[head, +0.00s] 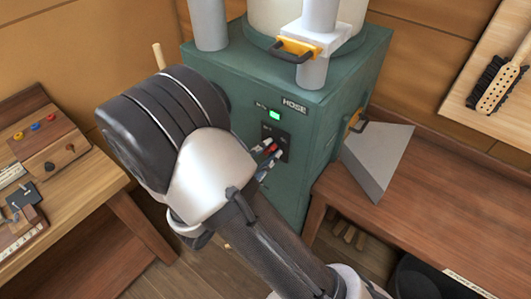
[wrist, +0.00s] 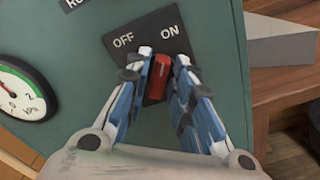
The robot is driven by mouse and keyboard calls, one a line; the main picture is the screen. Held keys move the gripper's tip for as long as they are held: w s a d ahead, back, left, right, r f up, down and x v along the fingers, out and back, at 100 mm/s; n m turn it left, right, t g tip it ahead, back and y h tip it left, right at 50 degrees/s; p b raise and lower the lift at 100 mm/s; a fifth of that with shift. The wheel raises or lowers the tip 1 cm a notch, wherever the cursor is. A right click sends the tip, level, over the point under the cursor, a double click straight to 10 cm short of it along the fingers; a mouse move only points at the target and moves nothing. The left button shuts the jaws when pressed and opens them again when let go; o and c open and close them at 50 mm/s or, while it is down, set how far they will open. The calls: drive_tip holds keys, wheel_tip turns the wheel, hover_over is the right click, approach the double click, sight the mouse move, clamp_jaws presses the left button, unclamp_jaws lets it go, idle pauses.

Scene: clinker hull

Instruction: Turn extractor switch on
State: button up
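The extractor is a green cabinet (head: 237,80) in the head view. Its black switch plate (wrist: 152,33) reads OFF on the left and ON on the right in the wrist view. A red switch lever (wrist: 159,77) stands on the plate below and between the two words. I cannot tell for certain which side it is set to. My gripper (wrist: 160,58) is at the plate, with its fingers apart on either side of the lever. The left finger is very close to the lever; contact is unclear. In the head view my gripper (head: 269,153) partly hides the plate.
A green lamp (head: 274,114) glows above the plate, near a HOSE label (head: 293,105). A round gauge (wrist: 22,92) is left of the plate. A grey wedge-shaped piece (head: 376,158) lies on the right bench (head: 425,215). A wooden workbench (head: 60,205) stands left.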

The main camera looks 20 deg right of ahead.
drive_tip(key=shift+o, duration=0.9)
drive_tip(key=v, duration=1.2)
